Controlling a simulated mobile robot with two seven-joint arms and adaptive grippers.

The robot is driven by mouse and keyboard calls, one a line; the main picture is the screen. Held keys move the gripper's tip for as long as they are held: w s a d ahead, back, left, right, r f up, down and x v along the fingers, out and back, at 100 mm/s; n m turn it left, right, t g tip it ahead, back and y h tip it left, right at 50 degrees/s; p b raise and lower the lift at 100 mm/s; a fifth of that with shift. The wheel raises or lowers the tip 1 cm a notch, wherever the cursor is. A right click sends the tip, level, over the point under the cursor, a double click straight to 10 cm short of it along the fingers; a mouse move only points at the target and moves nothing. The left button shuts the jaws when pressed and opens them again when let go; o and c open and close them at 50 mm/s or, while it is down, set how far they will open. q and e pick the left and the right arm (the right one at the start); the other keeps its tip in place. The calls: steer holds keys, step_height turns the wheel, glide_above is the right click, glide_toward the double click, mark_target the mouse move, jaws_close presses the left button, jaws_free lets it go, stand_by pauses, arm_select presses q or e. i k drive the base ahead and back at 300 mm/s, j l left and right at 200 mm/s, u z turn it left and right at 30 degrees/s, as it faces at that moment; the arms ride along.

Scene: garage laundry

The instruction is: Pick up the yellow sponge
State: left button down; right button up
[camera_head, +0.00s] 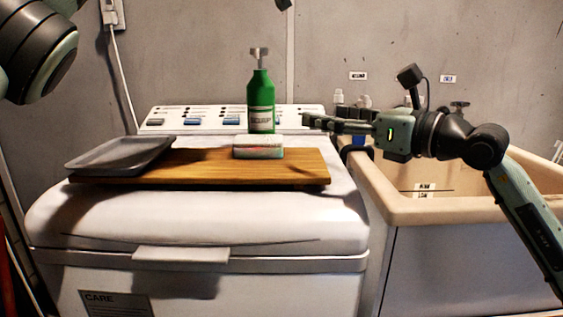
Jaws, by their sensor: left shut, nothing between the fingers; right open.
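No clearly yellow sponge shows. A small pale block (258,147) with a greenish side lies on the wooden board (300,172), in front of the green bottle (261,100); I cannot tell if it is a sponge. My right gripper (306,122) is open and empty, pointing left, to the right of the bottle and a little above the block's height. It does not touch the block. My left arm shows at the upper left. A small dark tip of my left gripper (284,4) shows at the top edge, shut and far above the board; the rest is out of frame.
The board lies on a white washing machine (190,222) with a control panel (180,119) behind. A grey tray (120,155) sits on the board's left part. A beige sink (470,205) stands at the right under my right arm. The board's front right is clear.

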mark_target(245, 146)
steer(key=k+l, duration=0.3)
steer(key=l, duration=0.15)
steer(key=k+l, duration=0.3)
steer(key=l, duration=0.15)
steer(key=k+l, duration=0.3)
steer(key=l, duration=0.15)
